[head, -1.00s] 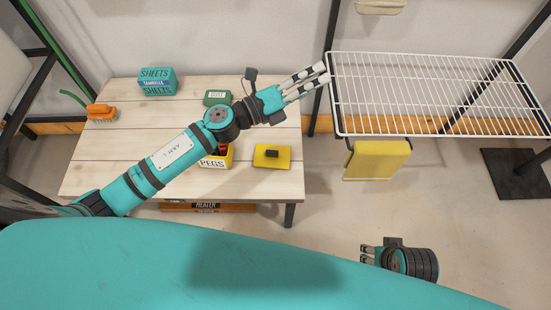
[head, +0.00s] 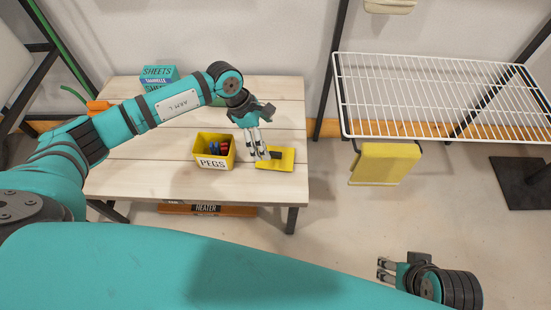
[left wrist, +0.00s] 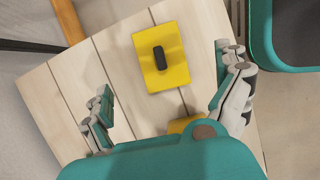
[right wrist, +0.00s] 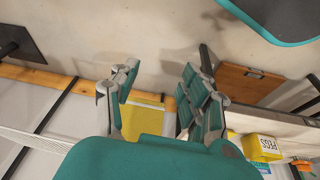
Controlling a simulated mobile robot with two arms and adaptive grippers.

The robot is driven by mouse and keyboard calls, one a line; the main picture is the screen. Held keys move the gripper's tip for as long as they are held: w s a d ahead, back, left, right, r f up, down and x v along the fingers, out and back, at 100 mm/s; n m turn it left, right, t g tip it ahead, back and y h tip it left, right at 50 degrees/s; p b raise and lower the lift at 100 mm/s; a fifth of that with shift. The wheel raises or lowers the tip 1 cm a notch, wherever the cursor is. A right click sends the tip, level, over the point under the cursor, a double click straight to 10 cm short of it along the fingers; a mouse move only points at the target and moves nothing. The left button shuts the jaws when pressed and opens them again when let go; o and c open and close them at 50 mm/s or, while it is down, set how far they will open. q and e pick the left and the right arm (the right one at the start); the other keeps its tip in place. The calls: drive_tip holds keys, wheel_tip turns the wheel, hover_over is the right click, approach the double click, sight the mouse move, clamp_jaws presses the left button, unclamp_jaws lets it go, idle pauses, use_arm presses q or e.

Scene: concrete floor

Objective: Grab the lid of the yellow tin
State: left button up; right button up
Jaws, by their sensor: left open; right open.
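The yellow lid (head: 284,163) with a dark handle lies flat on the wooden table, beside the open yellow tin (head: 202,142) labelled PEGS, which holds red and blue pegs. In the left wrist view the lid (left wrist: 175,75) and its black handle (left wrist: 160,58) show whole. My left gripper (head: 258,156) is open and empty over the table, between tin and lid; in the head view its fingers overlap the lid's left part and hide some of the handle. My right gripper (head: 382,270) is open and empty, away from the table at the lower right.
A teal SHEETS box (head: 157,74) and an orange brush (head: 99,105) are at the table's back left, partly behind my left arm. The table's front is clear.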

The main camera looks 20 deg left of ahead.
sight(275, 153)
use_arm(q)
drive_tip(key=b+x, duration=0.1)
drive_tip(key=x, duration=0.4)
wheel_tip(275, 153, down, 3)
drive_tip(key=shift+w+d+r+b, duration=0.1)
drive_tip(key=shift+d+b, duration=0.05)
drive_tip(key=shift+b, duration=0.25)
drive_tip(key=shift+w+d+f, duration=0.1)
drive_tip(key=shift+d+f, duration=0.2)
drive_tip(key=shift+f, duration=0.5)
use_arm(e)
drive_tip(key=w, duration=0.1)
drive_tip(key=w+t, duration=0.1)
drive_tip(key=w+a+f+t, duration=0.1)
drive_tip(key=shift+w, duration=0.4)
use_arm(q)
drive_tip(key=shift+c, duration=0.3)
drive_tip(key=c, duration=1.1)
drive_tip(key=shift+r, duration=0.25)
use_arm(e)
drive_tip(key=shift+s, duration=0.1)
